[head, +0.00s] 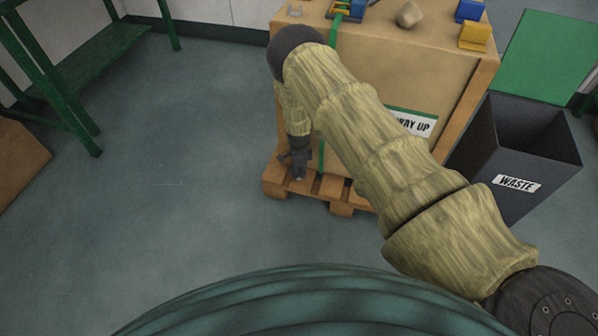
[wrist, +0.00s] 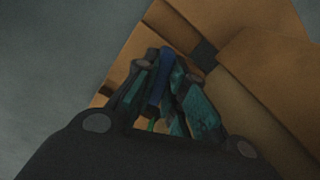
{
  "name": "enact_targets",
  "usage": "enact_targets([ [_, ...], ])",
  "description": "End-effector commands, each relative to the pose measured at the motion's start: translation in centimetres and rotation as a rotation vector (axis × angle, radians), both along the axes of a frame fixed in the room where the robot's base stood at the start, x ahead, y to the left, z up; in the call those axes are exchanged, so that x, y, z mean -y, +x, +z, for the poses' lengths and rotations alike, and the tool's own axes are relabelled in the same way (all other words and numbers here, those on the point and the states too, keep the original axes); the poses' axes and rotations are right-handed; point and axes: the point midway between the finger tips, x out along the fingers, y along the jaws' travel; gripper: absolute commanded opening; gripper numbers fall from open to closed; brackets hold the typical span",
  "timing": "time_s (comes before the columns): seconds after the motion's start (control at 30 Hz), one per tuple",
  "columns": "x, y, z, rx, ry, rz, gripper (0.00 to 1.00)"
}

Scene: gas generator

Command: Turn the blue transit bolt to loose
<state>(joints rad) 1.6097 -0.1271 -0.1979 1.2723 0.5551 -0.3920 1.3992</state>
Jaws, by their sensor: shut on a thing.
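The blue transit bolt (wrist: 162,78) shows as a narrow blue piece between the fingers in the wrist view. My gripper (wrist: 168,74) is shut on it. In the head view my gripper (head: 298,172) points down at the left front corner of the crate, just above the pallet. The bolt is hidden there by my gripper. I cannot tell how far the bolt is turned.
The tan crate (head: 375,60) stands on a wooden pallet (head: 340,208), with a green strap down its front. On its top are a stone-like lump (head: 409,15), a blue block (head: 469,11) and a yellow block (head: 475,37). A dark waste bin (head: 512,150) stands at the right.

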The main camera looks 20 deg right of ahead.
Motion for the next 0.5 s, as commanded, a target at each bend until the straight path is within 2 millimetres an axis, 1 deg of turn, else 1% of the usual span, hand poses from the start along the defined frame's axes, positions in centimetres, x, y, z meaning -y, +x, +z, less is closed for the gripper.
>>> enact_targets([
  [0.5, -0.03, -0.02, 0.0, 0.0, 0.001, 0.491, 0.0],
])
